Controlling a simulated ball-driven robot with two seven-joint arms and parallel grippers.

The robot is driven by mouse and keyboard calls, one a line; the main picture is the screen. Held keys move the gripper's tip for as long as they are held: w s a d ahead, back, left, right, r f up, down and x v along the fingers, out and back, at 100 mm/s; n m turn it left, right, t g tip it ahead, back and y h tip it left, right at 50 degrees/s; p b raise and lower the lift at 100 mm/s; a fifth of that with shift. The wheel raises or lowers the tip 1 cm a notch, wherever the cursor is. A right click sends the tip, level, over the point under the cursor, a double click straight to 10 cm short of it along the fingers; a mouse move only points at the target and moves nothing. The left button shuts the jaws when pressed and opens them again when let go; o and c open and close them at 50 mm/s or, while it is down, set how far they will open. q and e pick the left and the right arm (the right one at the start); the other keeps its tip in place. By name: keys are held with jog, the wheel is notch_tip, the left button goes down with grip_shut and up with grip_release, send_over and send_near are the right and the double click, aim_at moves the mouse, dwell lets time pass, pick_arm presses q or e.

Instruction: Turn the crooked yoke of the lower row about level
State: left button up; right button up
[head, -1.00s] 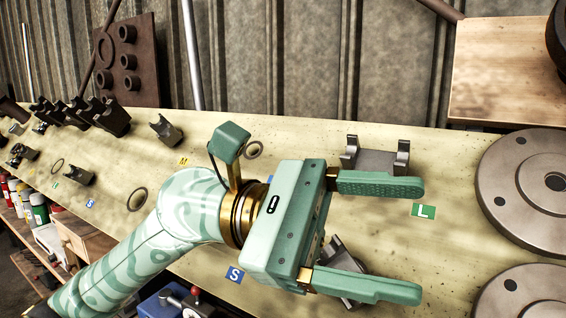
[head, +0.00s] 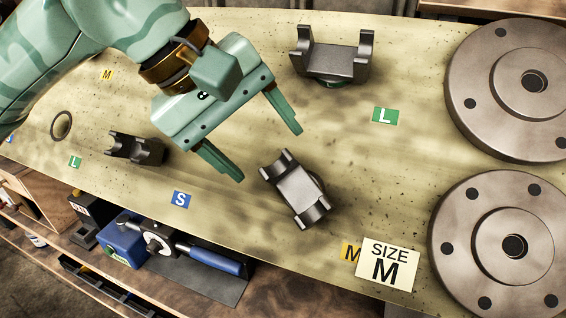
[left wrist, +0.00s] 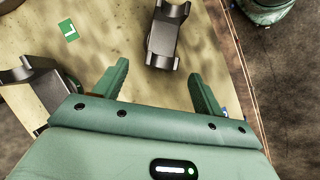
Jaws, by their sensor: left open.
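The crooked yoke (head: 298,188) is a dark grey metal fork in the lower row, lying turned at a slant on the pale board. It also shows in the left wrist view (left wrist: 163,38), ahead of the fingertips. My left gripper (head: 269,154) is open and empty, just up and left of this yoke, its two green fingers pointing toward it. No contact shows. Another lower-row yoke (head: 136,148) sits farther left, near a blue S label (head: 181,200). My right gripper is not in view.
An upper-row yoke (head: 332,58) stands above, near a green L label (head: 385,116). Two large round flanges (head: 462,75) (head: 447,240) fill the right side. A "SIZE M" card (head: 388,264) is at the lower right. Tools lie on a shelf below the board's front edge.

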aim_at(282, 170)
pick_arm(q)
jog(key=p+x, duration=0.1)
jog(key=x, duration=0.6)
jog(key=shift+s, duration=0.1)
jog(key=shift+c, duration=0.3)
jog(key=shift+r, duration=0.1)
grip_shut()
